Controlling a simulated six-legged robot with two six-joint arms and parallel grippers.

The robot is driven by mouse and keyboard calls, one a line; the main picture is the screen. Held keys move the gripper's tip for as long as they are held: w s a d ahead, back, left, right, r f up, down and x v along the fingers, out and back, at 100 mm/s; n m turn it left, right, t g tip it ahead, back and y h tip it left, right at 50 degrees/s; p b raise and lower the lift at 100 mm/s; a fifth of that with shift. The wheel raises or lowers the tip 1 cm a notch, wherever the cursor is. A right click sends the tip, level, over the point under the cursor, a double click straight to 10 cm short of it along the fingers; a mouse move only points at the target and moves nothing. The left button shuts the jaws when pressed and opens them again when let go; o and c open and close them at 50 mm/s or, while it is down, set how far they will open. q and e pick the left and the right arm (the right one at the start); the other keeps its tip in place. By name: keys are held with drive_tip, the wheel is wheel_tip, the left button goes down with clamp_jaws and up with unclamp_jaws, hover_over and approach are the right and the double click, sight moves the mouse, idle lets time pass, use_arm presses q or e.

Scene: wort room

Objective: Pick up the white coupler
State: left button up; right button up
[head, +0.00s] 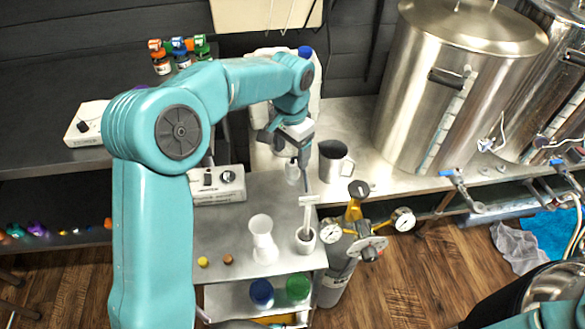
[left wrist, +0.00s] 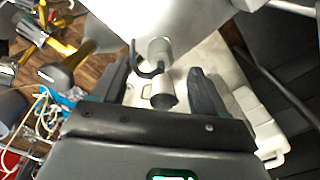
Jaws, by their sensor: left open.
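A small pale cylindrical piece (head: 292,173), which I take to be the white coupler, is just below my left gripper (head: 287,154) in the head view. In the left wrist view, a pale cylinder (left wrist: 159,48) with a dark curved lever lies between the open fingers of my left gripper (left wrist: 160,64); it appears to be the same piece. The fingers stand apart on either side with gaps. I cannot tell how far below them it is. My right gripper is not in view.
A metal mug (head: 333,162) stands close to the right. A control box (head: 217,186) is left, a large steel kettle (head: 440,90) right, and gas gauges (head: 403,220) beyond the bench edge.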

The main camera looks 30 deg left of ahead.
sight(292, 163)
use_arm(q)
wheel_tip(292, 163, down, 5)
drive_tip(key=shift+w+f, duration=0.25)
drive_tip(key=shift+f, duration=0.05)
drive_tip(key=c, duration=1.1)
